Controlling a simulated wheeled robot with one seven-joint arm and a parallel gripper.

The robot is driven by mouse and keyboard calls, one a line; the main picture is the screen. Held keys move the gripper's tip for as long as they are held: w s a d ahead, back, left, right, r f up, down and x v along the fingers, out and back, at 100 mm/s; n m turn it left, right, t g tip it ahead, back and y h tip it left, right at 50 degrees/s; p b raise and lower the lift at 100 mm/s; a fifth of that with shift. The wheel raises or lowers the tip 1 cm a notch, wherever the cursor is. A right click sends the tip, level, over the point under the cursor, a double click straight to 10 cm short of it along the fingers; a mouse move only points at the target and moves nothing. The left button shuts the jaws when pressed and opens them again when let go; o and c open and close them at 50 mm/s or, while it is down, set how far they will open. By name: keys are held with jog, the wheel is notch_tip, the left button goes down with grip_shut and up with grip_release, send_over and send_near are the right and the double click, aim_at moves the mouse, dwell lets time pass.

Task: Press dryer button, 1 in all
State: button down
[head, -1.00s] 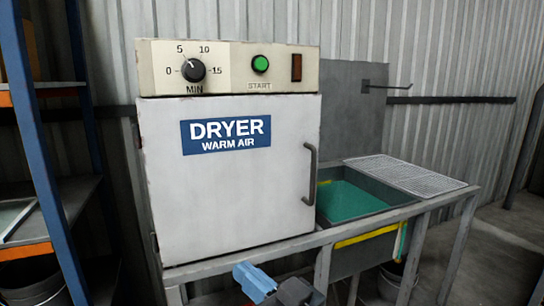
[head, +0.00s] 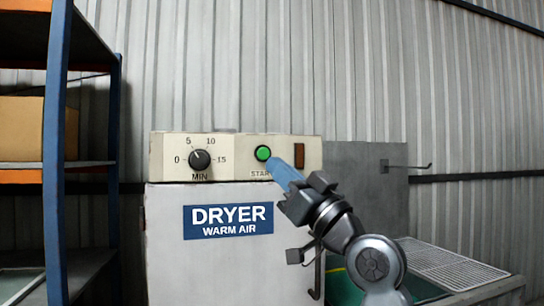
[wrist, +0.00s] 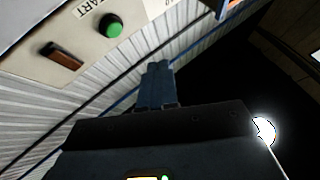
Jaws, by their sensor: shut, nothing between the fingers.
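The white dryer (head: 215,265) has a cream control panel on top with a round green START button (head: 263,153). The button also shows in the wrist view (wrist: 111,26) at the top. My gripper (head: 274,163) has blue fingers and is shut and empty. In the head view its tips overlap the panel just right of and below the button, covering part of the START label. In the wrist view the fingertips (wrist: 158,66) appear apart from the button, below and to the right of it. I cannot tell the exact gap in depth.
A timer dial (head: 200,159) is left of the button and a dark amber indicator (head: 299,155) is right of it. A blue-posted shelf (head: 57,150) stands at the left. A wire rack (head: 450,263) and sink are at the lower right.

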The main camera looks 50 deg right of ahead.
aim_at(263, 154)
jog(key=shift+s+d+r+n+y, duration=0.2)
jog(key=shift+r, duration=0.45)
jog(key=shift+s+d+r+n+y, duration=0.15)
jog(key=shift+s+r+n+y, duration=0.05)
jog(key=shift+r, duration=0.4)
jog(key=shift+w+d, duration=0.1)
jog(key=w+d+b, duration=0.2)
jog(key=w+d, duration=0.2)
jog(key=w, duration=0.3)
jog(key=shift+d, duration=0.35)
jog(key=shift+w+d+b, duration=0.1)
jog(key=shift+w+b, duration=0.05)
jog(key=shift+b, duration=0.2)
dwell(0.9)
jog(key=shift+w+d, duration=0.15)
jog(key=shift+w, duration=0.1)
